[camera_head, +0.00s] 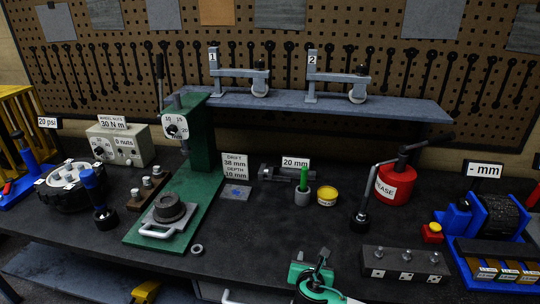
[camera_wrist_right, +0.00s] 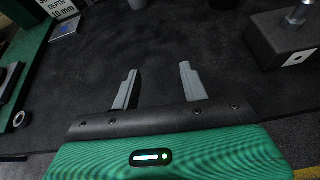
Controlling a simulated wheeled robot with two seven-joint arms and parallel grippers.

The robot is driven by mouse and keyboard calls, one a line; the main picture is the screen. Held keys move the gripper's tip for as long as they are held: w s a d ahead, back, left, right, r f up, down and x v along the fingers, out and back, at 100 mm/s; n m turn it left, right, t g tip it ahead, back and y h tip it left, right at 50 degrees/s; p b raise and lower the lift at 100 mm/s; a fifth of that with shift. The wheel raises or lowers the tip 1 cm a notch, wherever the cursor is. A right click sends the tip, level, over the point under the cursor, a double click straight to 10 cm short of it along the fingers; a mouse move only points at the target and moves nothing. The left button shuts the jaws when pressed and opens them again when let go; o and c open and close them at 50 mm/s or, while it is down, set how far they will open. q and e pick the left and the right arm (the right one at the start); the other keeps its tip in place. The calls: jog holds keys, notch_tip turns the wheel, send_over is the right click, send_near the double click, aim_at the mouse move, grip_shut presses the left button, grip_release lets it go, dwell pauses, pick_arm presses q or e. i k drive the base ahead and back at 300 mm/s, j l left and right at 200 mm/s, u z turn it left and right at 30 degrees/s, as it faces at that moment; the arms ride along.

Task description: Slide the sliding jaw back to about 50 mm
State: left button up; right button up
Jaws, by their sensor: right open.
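A grey metal tool (camera_head: 272,173) lies on the dark bench at the middle back, under a sign reading 20 mm (camera_head: 295,162). It looks like the part with the sliding jaw, but it is small and I cannot make out the jaw itself. My right gripper (camera_head: 323,258) is at the front middle of the bench, well in front of that tool. In the right wrist view my right gripper (camera_wrist_right: 158,85) has its two grey fingers wide apart, with only bare bench between them. My left gripper is not in view.
A red grease can (camera_head: 396,184) is farther right. A black block (camera_head: 405,262) stands right of my gripper. A green press (camera_head: 203,140) is left. Bench between gripper and tool is mostly clear.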

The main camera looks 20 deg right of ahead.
aim_at(275, 170)
jog(key=i, duration=1.35)
